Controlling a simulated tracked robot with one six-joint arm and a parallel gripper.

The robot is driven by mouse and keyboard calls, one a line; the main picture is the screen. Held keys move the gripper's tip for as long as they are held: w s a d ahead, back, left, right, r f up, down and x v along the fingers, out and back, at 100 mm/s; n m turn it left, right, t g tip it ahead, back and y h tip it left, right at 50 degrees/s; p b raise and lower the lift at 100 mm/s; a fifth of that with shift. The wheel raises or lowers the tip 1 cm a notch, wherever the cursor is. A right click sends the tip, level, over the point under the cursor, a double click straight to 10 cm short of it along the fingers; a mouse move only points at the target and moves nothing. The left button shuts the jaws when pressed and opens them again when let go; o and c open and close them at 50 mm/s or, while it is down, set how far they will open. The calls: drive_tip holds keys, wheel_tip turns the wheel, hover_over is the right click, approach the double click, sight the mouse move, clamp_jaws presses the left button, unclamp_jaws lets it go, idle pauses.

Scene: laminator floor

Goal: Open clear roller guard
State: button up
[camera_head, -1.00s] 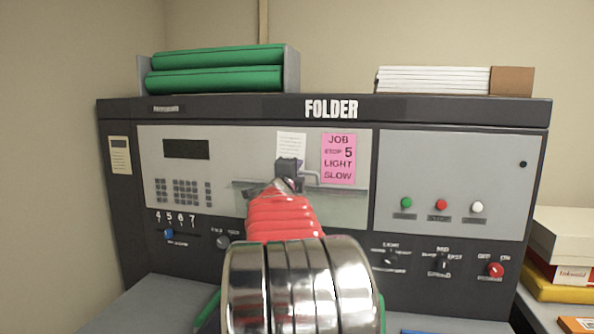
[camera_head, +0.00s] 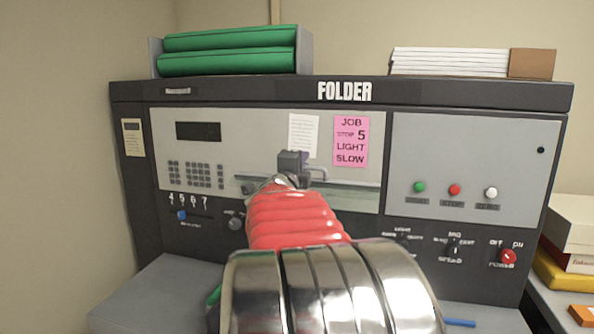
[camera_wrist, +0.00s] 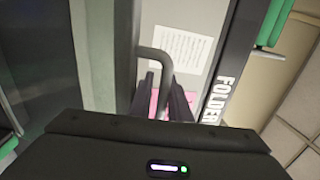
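The clear roller guard (camera_head: 352,198) is a see-through strip across the middle of the folder's front panel. A grey bent-bar handle (camera_head: 321,177) stands out from it, and the same handle shows in the wrist view (camera_wrist: 152,54). My gripper (camera_head: 294,163) is in front of the handle and hides part of it and of the guard. In the wrist view, my two dark fingers (camera_wrist: 163,100) are apart, with the handle's end reaching down between them. I cannot tell whether they touch it. The guard looks down against the panel.
The folder (camera_head: 343,91) has a keypad (camera_head: 196,174), a pink job note (camera_head: 351,141) and a red power knob (camera_head: 507,257). Green rolls (camera_head: 228,61) and a paper stack (camera_head: 450,62) sit on top. Boxes (camera_head: 572,225) stand at the right.

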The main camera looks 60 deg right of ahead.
drive_tip(key=v, duration=0.6)
drive_tip(key=shift+s+a+r, duration=0.15)
drive_tip(key=shift+a+r, duration=0.05)
drive_tip(key=shift+a, duration=0.15)
